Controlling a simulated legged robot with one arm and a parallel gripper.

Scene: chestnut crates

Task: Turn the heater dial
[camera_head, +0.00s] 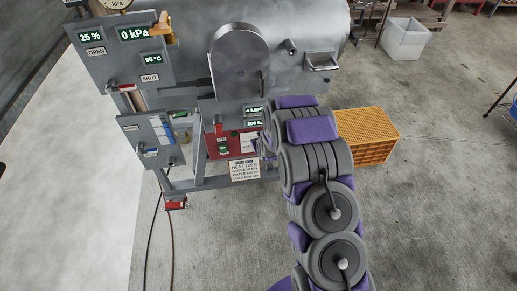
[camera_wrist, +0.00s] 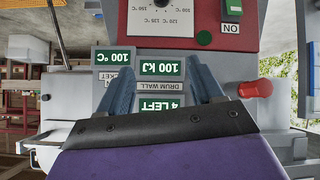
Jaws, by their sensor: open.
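The heater dial's white scale plate (camera_wrist: 163,22), marked in °C, is on the red heater box (camera_wrist: 262,20) at the top edge of the wrist view, upside down. Only the lower part of its knob shows there. In the head view the red box (camera_head: 218,146) sits under the steel drum, its right side hidden by my arm. My gripper (camera_wrist: 163,88) is open and empty in the wrist view. Its two blue fingers stand before the "100 kJ" display (camera_wrist: 161,68), pointing toward the box, apart from the dial. In the head view my arm mostly hides it.
A green ON switch (camera_wrist: 233,8) is beside the dial plate. A red lever knob (camera_wrist: 255,89) is right of the fingers. The drum (camera_head: 300,45) is above the box. A notice card (camera_head: 244,170) hangs below it. A yellow crate (camera_head: 366,152) stands right of my arm.

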